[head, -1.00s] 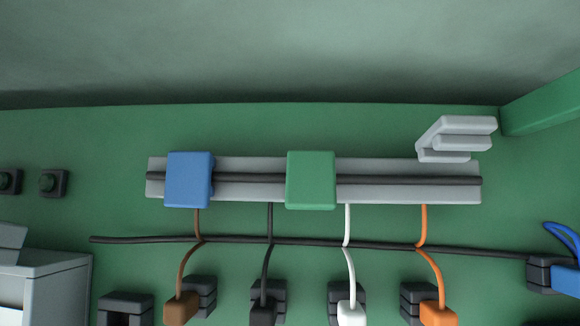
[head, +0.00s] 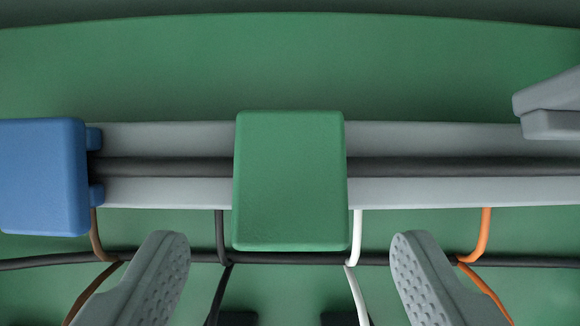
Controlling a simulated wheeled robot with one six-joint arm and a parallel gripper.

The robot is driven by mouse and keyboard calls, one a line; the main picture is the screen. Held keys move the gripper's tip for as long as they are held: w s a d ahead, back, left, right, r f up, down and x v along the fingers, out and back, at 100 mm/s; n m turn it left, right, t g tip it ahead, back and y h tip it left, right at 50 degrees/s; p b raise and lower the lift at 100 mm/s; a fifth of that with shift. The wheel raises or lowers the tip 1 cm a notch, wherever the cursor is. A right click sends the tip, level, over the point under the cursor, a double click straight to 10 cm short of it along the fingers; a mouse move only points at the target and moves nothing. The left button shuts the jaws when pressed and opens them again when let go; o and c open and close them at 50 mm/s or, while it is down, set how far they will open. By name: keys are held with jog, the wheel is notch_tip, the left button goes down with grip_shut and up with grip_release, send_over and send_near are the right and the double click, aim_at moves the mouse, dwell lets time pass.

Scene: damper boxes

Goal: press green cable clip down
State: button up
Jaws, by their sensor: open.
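The green cable clip (head: 290,182) is a flat rounded block over the grey rail and its dark cable, near the middle of the view. How far down it sits cannot be told from this face-on angle. My gripper (head: 290,255) shows as two grey textured fingers at the lower left and lower right. The fingers are wide apart with nothing between them.
A blue clip (head: 42,177) sits on the rail (head: 440,137) at the left, with two small tabs on its right side. A grey stepped part (head: 550,105) is at the right. A black cable (head: 300,258) with brown, black, white and orange wires runs below the rail.

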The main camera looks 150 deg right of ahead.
aim_at(291, 249)
jog(key=shift+x, duration=1.65)
jog(key=c, duration=1)
jog(key=shift+s+d+f+t+y, duration=0.2)
jog(key=shift+f+t+y, duration=0.3)
jog(key=shift+t, duration=0.6)
jog(key=shift+a, duration=0.1)
jog(key=o, duration=1)
